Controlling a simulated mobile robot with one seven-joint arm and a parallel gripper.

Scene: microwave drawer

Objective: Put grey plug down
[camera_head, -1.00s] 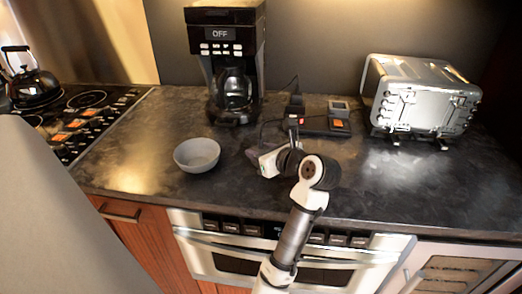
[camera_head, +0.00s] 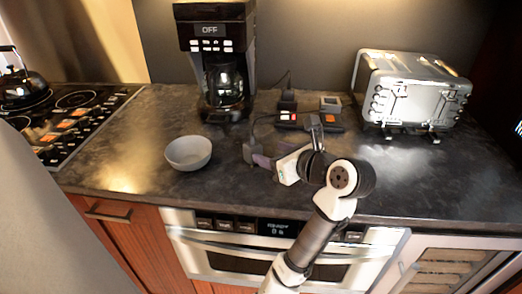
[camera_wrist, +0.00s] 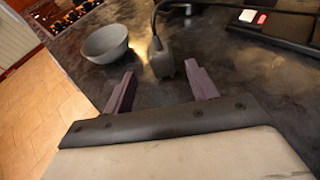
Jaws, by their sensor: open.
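The grey plug (camera_head: 251,151) is on the dark counter, right of the grey bowl, with its black cable rising from it towards the power strip. In the wrist view the plug (camera_wrist: 163,62) shows just beyond and between my two purple fingertips. My gripper (camera_head: 264,160) is low over the counter, just right of the plug in the head view. Its fingers (camera_wrist: 160,76) are spread in the wrist view and hold nothing. The plug looks upright on the counter; whether a finger still touches it I cannot tell.
The grey bowl (camera_head: 188,153) stands left of the plug. The power strip (camera_head: 310,121) lies behind my gripper, with a dark plug in it. A coffee maker (camera_head: 222,60) stands at the back and a toaster (camera_head: 412,92) at the right. Counter between bowl and plug is clear.

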